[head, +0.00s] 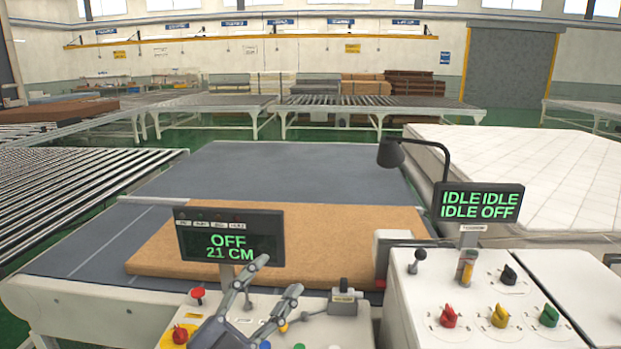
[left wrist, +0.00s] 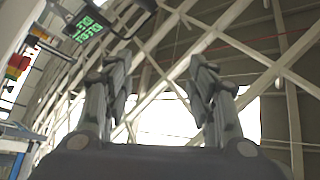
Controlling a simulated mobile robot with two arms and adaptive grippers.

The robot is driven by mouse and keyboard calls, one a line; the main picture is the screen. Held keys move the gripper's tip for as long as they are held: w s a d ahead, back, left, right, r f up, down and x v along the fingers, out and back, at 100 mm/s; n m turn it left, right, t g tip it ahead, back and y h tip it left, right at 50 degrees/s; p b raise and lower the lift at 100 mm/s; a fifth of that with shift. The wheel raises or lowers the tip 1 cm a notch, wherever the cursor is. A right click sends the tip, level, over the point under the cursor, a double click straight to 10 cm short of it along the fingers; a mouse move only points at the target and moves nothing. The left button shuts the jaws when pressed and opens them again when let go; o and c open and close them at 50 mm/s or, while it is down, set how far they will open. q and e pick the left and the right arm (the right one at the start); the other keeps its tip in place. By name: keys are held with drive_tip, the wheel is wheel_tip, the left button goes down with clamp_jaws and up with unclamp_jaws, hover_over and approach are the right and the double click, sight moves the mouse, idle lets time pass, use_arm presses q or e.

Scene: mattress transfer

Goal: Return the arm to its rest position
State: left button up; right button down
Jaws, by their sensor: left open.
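My left gripper (head: 278,280) is in the head view at the bottom, above the white control panel on the left. Its two fingers are spread apart with nothing between them. In the left wrist view the open fingers (left wrist: 160,95) point up toward roof beams and bright windows, with nothing between them. My right gripper is not in view. The left panel carries a red knob (head: 180,334), a red-topped switch (head: 198,294) and a grey lever box (head: 343,300); the gripper partly covers this panel. It cannot be told whether the gripper touches any control.
A display (head: 230,237) reads OFF 21 CM. Another display (head: 479,203) reads IDLE IDLE IDLE OFF above a right panel with red (head: 448,316), yellow (head: 499,316) and green (head: 548,315) knobs. A brown slab (head: 330,225) lies on the grey conveyor (head: 270,170). A white mattress (head: 540,180) lies at right.

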use_arm(q)
drive_tip(key=a+f+n+y, duration=0.9)
drive_tip(key=n+y, duration=0.1)
drive_tip(key=y, duration=0.1)
drive_tip(key=s+a+f+n+g+y, duration=0.2)
drive_tip(key=s+a+f+g, duration=0.1)
drive_tip(key=f, duration=0.4)
drive_tip(key=s+a+f+n+g+y, duration=0.2)
drive_tip(key=s+a+f, duration=0.1)
drive_tip(key=f, duration=0.3)
drive_tip(key=s+d+f+g+h, duration=0.1)
drive_tip(key=s+f+g, duration=0.45)
drive_tip(key=s, duration=0.55)
drive_tip(key=s+f+g, duration=0.4)
drive_tip(key=s+f, duration=0.3)
drive_tip(key=s, duration=0.4)
wheel_tip(320, 180, down, 26)
drive_tip(key=g, duration=0.2)
drive_tip(key=s+a+f, duration=0.3)
drive_tip(key=s+f, duration=1.3)
drive_tip(key=s, duration=0.1)
drive_tip(key=shift+s+f+g, duration=0.25)
drive_tip(key=shift+s+g, duration=0.05)
drive_tip(key=shift+g, duration=0.05)
